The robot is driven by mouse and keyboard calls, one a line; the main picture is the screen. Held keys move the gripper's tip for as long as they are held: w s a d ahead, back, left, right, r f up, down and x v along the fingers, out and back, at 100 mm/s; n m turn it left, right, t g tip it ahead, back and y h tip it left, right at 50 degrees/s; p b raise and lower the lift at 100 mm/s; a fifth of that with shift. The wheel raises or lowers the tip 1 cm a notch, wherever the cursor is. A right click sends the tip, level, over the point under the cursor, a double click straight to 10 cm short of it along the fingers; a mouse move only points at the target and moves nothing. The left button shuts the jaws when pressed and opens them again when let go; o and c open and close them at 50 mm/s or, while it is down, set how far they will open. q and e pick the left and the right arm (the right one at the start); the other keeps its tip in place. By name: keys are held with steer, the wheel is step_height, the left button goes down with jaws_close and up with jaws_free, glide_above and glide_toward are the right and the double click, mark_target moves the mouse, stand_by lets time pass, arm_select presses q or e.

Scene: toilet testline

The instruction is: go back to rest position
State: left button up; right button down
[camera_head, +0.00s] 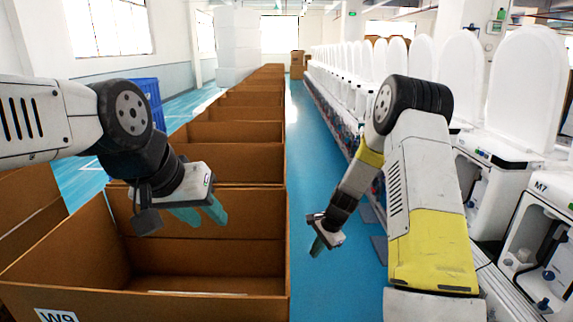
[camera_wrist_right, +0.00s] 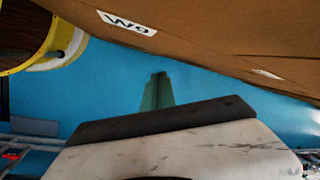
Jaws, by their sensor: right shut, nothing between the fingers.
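My left gripper (camera_head: 200,214) hangs over the open cardboard box (camera_head: 205,287) marked W9 at the front left. Its two teal fingers are apart with nothing visible between them. My right gripper (camera_head: 318,246) points down over the blue floor, in the aisle between the boxes and the toilet line. Its fingers are together and empty. In the right wrist view the closed fingers (camera_wrist_right: 157,92) show against the blue floor, with the side of the W9 box (camera_wrist_right: 200,35) across the top.
A row of open cardboard boxes (camera_head: 225,130) runs back on the left. A line of white toilets (camera_head: 525,90) with raised lids stands on the right. The blue floor (camera_head: 310,125) between them is clear. A blue bin (camera_head: 148,95) stands behind my left arm.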

steer(key=s+d+r+n+t, duration=0.1)
steer(key=s+r+n, duration=0.3)
steer(key=r, duration=0.9)
steer(key=s+d+r+n+t, duration=0.15)
steer(key=s+r, duration=0.45)
steer(key=r, duration=0.6)
steer(key=s+d+r+n+t, duration=0.1)
steer(key=s+r+n, duration=0.2)
steer(key=s, duration=0.6)
steer(key=s+d+r+n+h, duration=0.1)
steer(key=s+r+n, duration=0.3)
steer(key=s, duration=0.6)
step_height(320, 180, up, 2)
steer(key=shift+t, duration=0.35)
